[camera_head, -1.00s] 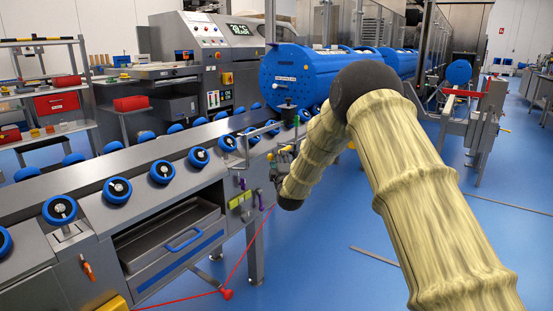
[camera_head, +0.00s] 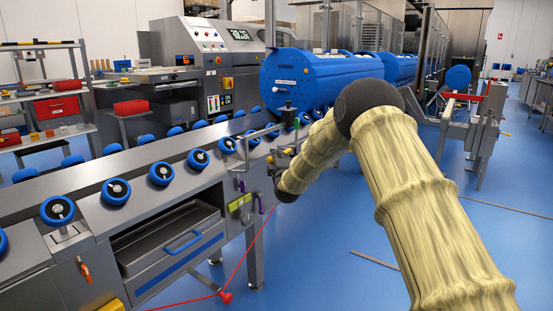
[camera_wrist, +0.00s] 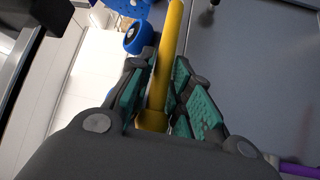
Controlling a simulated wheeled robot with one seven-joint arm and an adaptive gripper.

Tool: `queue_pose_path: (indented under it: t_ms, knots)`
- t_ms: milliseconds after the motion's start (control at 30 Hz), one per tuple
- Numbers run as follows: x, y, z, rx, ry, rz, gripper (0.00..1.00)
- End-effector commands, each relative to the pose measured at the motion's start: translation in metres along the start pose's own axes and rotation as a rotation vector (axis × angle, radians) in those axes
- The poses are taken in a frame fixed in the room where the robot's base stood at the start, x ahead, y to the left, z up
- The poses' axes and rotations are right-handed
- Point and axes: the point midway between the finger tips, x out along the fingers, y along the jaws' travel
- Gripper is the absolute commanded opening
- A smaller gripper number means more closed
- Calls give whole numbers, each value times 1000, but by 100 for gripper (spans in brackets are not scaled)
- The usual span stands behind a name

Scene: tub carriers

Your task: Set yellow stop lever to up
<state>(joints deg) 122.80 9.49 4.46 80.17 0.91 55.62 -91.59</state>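The yellow stop lever (camera_wrist: 170,55) runs between the two fingers of my gripper (camera_wrist: 165,68) in the wrist view. It is a straight yellow rod with a thicker collar at its near end. The teal finger pads lie close on both sides of it, and the fingertips appear to touch it. In the head view my gripper (camera_head: 277,170) is at the right end of the conveyor's front side, and it hides most of the lever there.
The grey conveyor (camera_head: 140,160) with blue rollers runs along the left. A blue drum (camera_head: 310,78) stands behind my gripper. A purple handle (camera_wrist: 300,169) is at lower right in the wrist view. A red cord (camera_head: 245,258) hangs below.

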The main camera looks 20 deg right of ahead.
Motion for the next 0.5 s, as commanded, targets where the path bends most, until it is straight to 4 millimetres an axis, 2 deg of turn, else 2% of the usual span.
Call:
queue_pose_path:
  t_ms: [500]
  knots:
    - [-2,-7,0,-16,5,10,0]
